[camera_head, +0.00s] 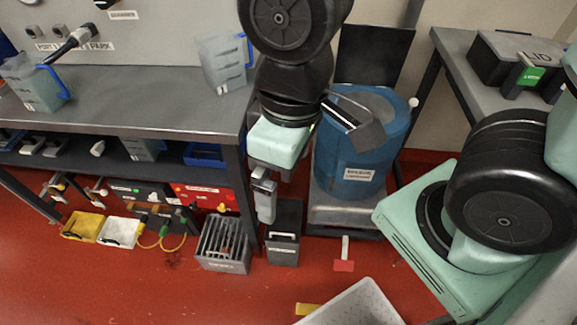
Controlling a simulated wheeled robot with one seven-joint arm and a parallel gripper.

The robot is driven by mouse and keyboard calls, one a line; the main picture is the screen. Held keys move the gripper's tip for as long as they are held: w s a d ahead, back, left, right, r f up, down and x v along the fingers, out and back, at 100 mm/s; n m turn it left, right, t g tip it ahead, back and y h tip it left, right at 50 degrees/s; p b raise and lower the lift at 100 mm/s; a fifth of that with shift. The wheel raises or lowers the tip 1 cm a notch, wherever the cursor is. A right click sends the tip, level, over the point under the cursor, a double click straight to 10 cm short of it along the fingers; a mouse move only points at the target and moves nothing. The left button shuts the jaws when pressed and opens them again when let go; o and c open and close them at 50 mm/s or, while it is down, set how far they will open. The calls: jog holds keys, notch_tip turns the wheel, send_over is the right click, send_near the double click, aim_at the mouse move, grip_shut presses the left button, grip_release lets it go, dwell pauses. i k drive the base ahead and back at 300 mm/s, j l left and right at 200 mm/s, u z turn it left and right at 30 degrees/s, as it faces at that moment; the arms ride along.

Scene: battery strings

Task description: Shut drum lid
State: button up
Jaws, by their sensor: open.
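A blue drum (349,160) with a pale label stands upright at centre right, on a low dark platform. A dark flat panel (375,58) stands up behind the drum; I cannot tell for sure whether it is the drum's lid. A grey block with a dark bar (366,135) overlaps the drum's top and front rim and hides part of them; what it belongs to is unclear. My arm comes down from the top, left of the drum. My gripper (264,200) is open, pointing down in front of the bench end, beside the drum and apart from it.
A bench (150,95) fills the left. A grey slotted box (224,244) and a dark box (285,235) stand on the red floor below my gripper. A table (480,85) with a box marked LID (515,58) is at right. A pale bin (355,305) is in front.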

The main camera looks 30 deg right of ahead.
aim_at(368, 54)
jog(key=i+z, duration=0.15)
jog(key=z, duration=0.25)
jog(key=i+z, duration=0.15)
jog(key=z, duration=0.25)
jog(key=i+z, duration=0.1)
jog(key=z, duration=0.3)
